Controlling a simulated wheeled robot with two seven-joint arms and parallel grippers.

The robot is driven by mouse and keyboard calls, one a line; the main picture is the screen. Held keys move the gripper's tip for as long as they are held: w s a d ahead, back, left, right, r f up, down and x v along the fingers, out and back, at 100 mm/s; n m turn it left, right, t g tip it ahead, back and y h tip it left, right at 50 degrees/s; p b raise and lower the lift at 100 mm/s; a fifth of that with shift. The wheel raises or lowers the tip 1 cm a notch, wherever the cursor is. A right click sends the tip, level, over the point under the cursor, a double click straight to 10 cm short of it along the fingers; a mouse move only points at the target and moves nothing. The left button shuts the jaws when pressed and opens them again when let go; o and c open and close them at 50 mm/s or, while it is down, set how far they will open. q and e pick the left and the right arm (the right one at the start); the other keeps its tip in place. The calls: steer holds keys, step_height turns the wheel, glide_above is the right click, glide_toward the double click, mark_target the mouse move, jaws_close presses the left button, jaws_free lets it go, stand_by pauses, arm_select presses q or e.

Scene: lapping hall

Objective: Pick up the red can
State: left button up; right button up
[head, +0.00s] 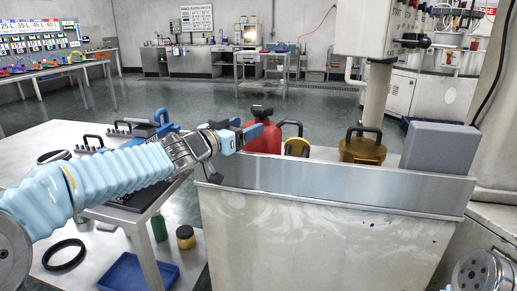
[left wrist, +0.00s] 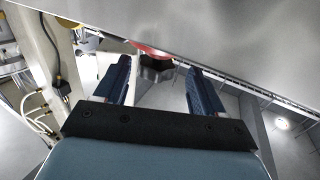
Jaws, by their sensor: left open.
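The red can (head: 263,139) stands behind the metal rim of the grey cabinet, its lower part hidden by that rim. It has a black cap on top and a handle at its right. My left gripper (head: 242,134) is open, with its blue fingers at the can's left side in the head view. In the left wrist view the can's red edge (left wrist: 150,51) and black cap show between and beyond the two open fingers (left wrist: 160,78). I cannot tell whether a finger touches it. My right gripper is not in view.
The cabinet's raised metal rim (head: 330,180) stands in front of the can. A table (head: 50,143) with black-handled items is at left.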

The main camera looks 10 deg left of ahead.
mark_target(257, 122)
arm_select(q)
steer(key=x, duration=0.5)
steer(key=shift+w+d+f, duration=0.1)
steer(key=shift+w+f, duration=0.05)
steer(key=shift+f, duration=0.05)
steer(key=shift+c, duration=0.4)
jaws_close()
stand_by(0.7)
steer(key=shift+r, duration=0.1)
